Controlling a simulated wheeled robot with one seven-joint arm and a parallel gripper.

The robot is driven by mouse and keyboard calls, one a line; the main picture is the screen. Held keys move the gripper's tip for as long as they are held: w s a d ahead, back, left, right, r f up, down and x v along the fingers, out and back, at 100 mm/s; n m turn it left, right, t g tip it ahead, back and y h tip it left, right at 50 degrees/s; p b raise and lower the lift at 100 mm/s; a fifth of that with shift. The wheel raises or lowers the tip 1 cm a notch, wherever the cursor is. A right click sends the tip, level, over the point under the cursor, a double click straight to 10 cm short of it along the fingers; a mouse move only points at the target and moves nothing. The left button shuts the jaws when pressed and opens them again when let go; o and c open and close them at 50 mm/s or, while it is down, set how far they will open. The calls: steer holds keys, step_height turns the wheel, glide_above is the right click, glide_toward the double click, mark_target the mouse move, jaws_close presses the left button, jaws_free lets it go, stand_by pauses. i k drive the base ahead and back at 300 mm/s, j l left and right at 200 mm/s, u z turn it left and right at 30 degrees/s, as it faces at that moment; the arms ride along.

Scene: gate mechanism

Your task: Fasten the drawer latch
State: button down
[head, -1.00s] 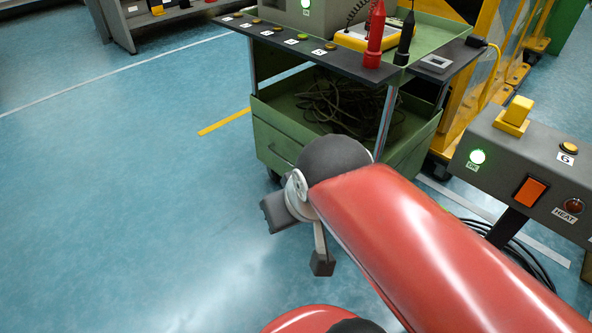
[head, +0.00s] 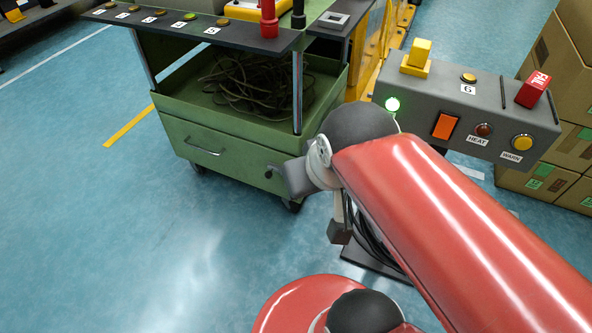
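The drawer (head: 232,163) is the green front low on the green cart, and it looks flush with the cart body. Its metal bar handle (head: 203,149) is left of the middle. A small dark fitting (head: 268,174) shows near the right part of the drawer front; I cannot tell whether it is the latch or how it is set. My gripper (head: 318,208) is in front of the cart's lower right corner, partly hidden by my wrist. Two dark grey parts show at its end, but their opening is unclear. I see nothing held in it.
A grey control box (head: 470,105) with buttons and a green lamp stands to the right, close to my arm. Cardboard boxes (head: 565,90) are stacked behind it. Cables (head: 250,85) lie on the cart shelf. The blue floor (head: 90,230) at left is clear.

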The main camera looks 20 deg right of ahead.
mark_target(268, 175)
steer(key=i+l+u, duration=0.1)
steer(key=u, duration=0.35)
steer(key=i+l+u, duration=0.15)
steer(key=u, duration=0.3)
steer(key=i+l+u, duration=0.15)
steer(key=u, duration=0.3)
